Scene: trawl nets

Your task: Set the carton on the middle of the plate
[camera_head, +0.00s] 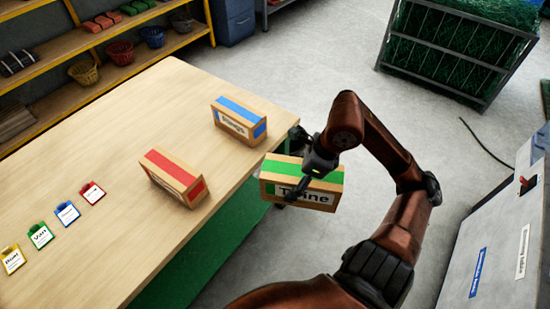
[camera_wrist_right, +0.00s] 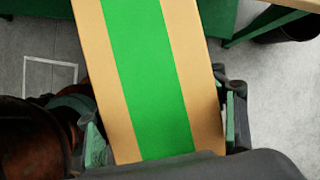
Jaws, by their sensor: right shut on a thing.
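A brown carton with a green stripe and a label reading "Twine" (camera_head: 318,197) is in my right gripper (camera_head: 312,172). The gripper is shut on it from above, and the carton hangs roughly level beside the table's right edge, over the floor in the head view. In the right wrist view the carton's striped top (camera_wrist_right: 150,75) lies between the two fingers (camera_wrist_right: 165,125). My left gripper is not in view. I cannot make out a plate in either view.
The wooden table (camera_head: 110,140) holds a red-striped carton (camera_head: 173,177), a blue-striped carton (camera_head: 239,120) and several coloured tags. A grey panel with labels (camera_head: 495,240) stands at the right. A netting crate (camera_head: 450,55) is at the back right. Shelves line the back left.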

